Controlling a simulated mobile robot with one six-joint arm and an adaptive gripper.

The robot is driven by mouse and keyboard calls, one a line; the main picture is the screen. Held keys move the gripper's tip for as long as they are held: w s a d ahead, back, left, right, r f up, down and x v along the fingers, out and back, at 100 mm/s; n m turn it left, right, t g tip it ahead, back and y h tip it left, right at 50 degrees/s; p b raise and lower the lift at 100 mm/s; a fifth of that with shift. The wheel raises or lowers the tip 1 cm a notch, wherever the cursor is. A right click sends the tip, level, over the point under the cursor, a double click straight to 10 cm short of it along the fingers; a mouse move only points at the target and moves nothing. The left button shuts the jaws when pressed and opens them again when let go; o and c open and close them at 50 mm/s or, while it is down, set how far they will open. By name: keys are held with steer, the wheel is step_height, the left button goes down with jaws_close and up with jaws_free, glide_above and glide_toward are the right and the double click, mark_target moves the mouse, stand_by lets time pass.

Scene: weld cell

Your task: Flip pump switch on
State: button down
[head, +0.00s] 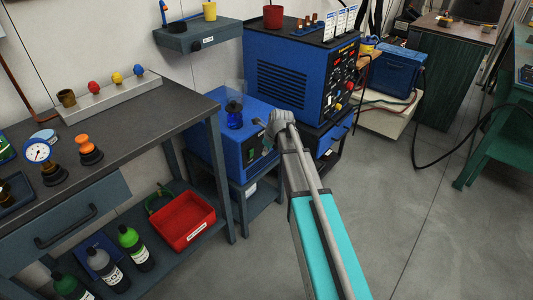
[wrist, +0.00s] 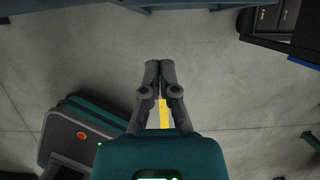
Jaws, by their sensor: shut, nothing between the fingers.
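The blue pump unit (head: 225,140) stands on a low stand between the workbench and the welder, with a clear cup holding something blue on its top. A small green-lit switch (head: 250,154) shows on its front face; its position is too small to read. My arm reaches up from the lower right in the head view, and its end (head: 280,122) is in front of the pump's right side, hiding part of it. In the wrist view my gripper (wrist: 160,64) is shut and empty, with floor behind it. The pump switch does not show in the wrist view.
The blue welder (head: 285,78) stands close behind and right of my arm's end. A workbench (head: 120,125) with gauges and knobs is at the left, with a red bin (head: 182,220) on its lower shelf. Open floor (head: 430,220) lies at the right.

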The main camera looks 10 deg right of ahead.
mark_target(252, 153)
steer(key=shift+w+a+f+b, duration=0.35)
steer(key=shift+w+a+f, duration=0.15)
steer(key=shift+w, duration=0.2)
steer(key=shift+w+a+f+b, duration=0.45)
steer(key=shift+w+a, duration=0.1)
steer(key=shift+w, duration=0.15)
steer(key=shift+w+a+f+b, duration=0.3)
steer(key=shift+w+a+f, duration=0.2)
steer(key=shift+w, duration=0.2)
steer(key=shift+d+r, duration=0.1)
